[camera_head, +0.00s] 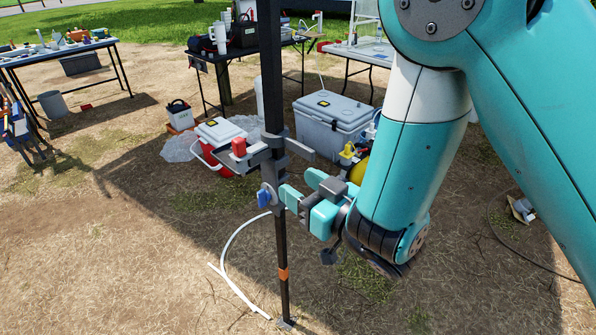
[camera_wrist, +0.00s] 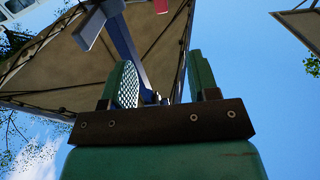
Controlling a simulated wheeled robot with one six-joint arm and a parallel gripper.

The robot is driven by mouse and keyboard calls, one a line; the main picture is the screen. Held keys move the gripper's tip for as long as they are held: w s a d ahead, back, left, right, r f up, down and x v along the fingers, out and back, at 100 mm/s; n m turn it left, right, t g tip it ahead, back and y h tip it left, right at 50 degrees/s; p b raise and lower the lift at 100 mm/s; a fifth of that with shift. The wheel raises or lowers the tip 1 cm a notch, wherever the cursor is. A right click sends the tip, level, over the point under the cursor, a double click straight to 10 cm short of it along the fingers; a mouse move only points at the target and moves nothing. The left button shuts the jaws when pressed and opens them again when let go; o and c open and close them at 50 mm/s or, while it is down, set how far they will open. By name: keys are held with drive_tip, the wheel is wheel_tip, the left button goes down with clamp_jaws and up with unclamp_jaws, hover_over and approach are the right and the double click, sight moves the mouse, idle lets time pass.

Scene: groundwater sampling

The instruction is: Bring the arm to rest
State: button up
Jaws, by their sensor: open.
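My gripper (camera_head: 303,187) is open and empty at the end of the teal arm, pointing left at the dark upright post (camera_head: 271,90). Its fingertips are close to the post's lower bracket; I cannot tell whether they touch. In the wrist view the two fingers (camera_wrist: 162,72) stand apart with nothing held between them. The post and its brackets (camera_wrist: 125,42) rise beyond them under a canopy. The post carries a red part (camera_head: 239,147), a blue knob (camera_head: 264,196) and an orange band (camera_head: 283,274).
Behind the post are a grey cooler (camera_head: 333,120), a red and white cooler (camera_head: 218,135) and a yellow item (camera_head: 358,170). Tables with equipment stand at the back. A white hose (camera_head: 228,250) and a dark cable (camera_head: 510,240) lie on the ground. The front ground is mostly clear.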

drive_tip(key=w+d+r+m+g+h, duration=0.1)
drive_tip(key=d+r+m+g+h, duration=0.15)
drive_tip(key=d+m+h, duration=0.35)
drive_tip(key=s+d+r+n+g+h, duration=0.1)
drive_tip(key=s+g, duration=0.4)
drive_tip(key=s, duration=0.5)
drive_tip(key=s+d+r+n+g, duration=0.3)
drive_tip(key=s+d+r+g, duration=0.2)
drive_tip(key=s, duration=0.5)
drive_tip(key=shift+r+n+g+h, duration=0.3)
drive_tip(key=shift+r+g+h, duration=0.15)
drive_tip(key=shift+r, duration=0.15)
drive_tip(key=shift+d, duration=0.1)
